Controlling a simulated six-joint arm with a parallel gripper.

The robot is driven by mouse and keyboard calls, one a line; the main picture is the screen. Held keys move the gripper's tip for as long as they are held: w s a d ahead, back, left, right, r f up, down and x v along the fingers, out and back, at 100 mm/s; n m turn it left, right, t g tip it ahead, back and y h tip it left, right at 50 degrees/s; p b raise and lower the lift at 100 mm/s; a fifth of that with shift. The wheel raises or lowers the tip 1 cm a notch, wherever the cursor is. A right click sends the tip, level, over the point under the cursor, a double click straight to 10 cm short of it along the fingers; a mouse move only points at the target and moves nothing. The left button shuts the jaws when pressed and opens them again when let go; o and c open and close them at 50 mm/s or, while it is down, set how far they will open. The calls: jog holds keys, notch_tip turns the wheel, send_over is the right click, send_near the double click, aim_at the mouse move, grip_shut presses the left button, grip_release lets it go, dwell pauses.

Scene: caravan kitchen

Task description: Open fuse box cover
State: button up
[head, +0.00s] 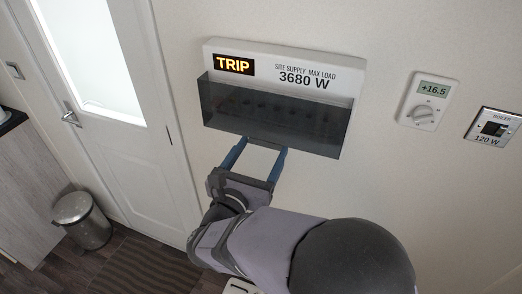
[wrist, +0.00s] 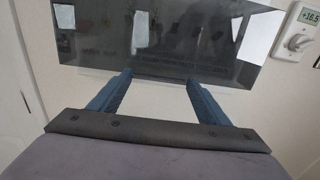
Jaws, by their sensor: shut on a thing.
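The fuse box (head: 290,62) is a white unit on the wall with a lit "TRIP" display and "3680 W" printed on it. Its dark see-through cover (head: 270,118) is down over the row of breakers, which show dimly behind it. The cover also fills the top of the wrist view (wrist: 160,35). My gripper (head: 262,146) reaches up from below, its two blue fingertips at the cover's lower edge. The fingers stand apart, shut on the cover; the exact contact is hard to see. My gripper also shows in the wrist view (wrist: 158,76).
A thermostat reading "+16.5" (head: 428,102) and a boiler switch (head: 493,127) are on the wall to the right. A white door (head: 140,150) is to the left, with a bin (head: 83,220) on the floor. The wall around the box is clear.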

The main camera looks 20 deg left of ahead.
jog(key=shift+s+a+r, duration=0.1)
jog(key=shift+s+r, duration=0.55)
jog(key=shift+r, duration=0.15)
jog(key=s+r, duration=0.1)
jog(key=s+r+p, duration=0.1)
jog(key=r, duration=0.1)
jog(key=s+r+p, duration=0.1)
jog(key=r, duration=0.1)
jog(key=shift+s+r, duration=0.1)
jog(key=shift+s, duration=0.3)
jog(key=r+p, duration=0.1)
jog(key=s+r+p, duration=0.1)
jog(key=r, duration=0.1)
jog(key=r+p, duration=0.2)
jog(key=shift+s+r, duration=0.15)
jog(key=shift+s, duration=0.2)
notch_tip(320, 180, up, 9)
jog(key=w+g+p, duration=0.2)
jog(key=g+p, duration=0.2)
jog(key=g, duration=0.4)
jog(key=o, duration=1.3)
jog(key=shift+c, duration=0.2)
jog(key=shift+o, duration=1.3)
jog(key=shift+w, duration=0.15)
